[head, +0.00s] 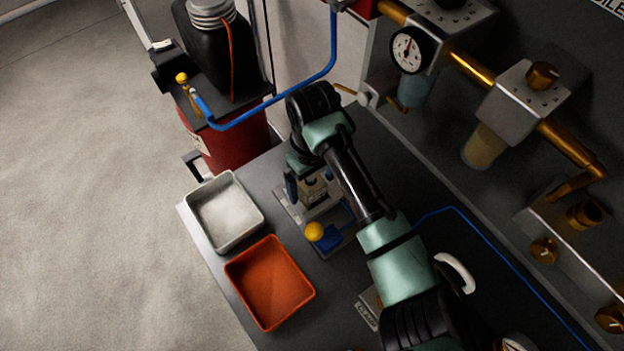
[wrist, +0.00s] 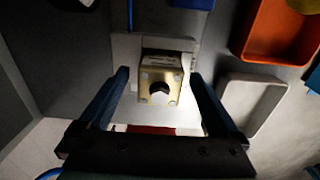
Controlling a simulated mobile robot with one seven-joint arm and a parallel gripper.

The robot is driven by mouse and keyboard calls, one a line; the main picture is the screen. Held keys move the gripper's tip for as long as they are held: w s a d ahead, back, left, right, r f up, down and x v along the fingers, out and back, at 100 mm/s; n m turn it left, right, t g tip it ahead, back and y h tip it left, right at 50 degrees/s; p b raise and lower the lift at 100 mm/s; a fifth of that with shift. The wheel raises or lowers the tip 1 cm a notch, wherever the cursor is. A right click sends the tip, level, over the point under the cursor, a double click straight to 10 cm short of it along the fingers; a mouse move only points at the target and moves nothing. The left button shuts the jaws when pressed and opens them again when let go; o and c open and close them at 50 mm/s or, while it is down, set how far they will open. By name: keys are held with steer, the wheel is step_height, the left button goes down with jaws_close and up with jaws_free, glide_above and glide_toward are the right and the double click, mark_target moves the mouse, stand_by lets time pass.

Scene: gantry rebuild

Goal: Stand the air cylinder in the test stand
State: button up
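The air cylinder (wrist: 160,82), a brass-coloured square body with a dark round end piece, shows end-on in the wrist view. It appears upright within the outline of the pale grey test stand (wrist: 126,48); how deep it sits is hidden. In the head view the stand (head: 291,207) is partly covered by my arm, and the cylinder (head: 314,188) shows only in part. My gripper (wrist: 159,76) is open, one finger on each side of the cylinder, with visible gaps on both sides. In the head view my gripper (head: 308,188) is over the stand.
A pale grey tray (head: 226,240) and an orange tray (head: 243,276) lie left of the stand, both apparently empty. A blue block (head: 328,243) with a yellow knob (head: 314,231) sits close in front. A red drum (head: 239,143) and brass wall piping (head: 477,71) border the bench.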

step_height(320, 180, up, 13)
stand_by(0.7)
stand_by(0.4)
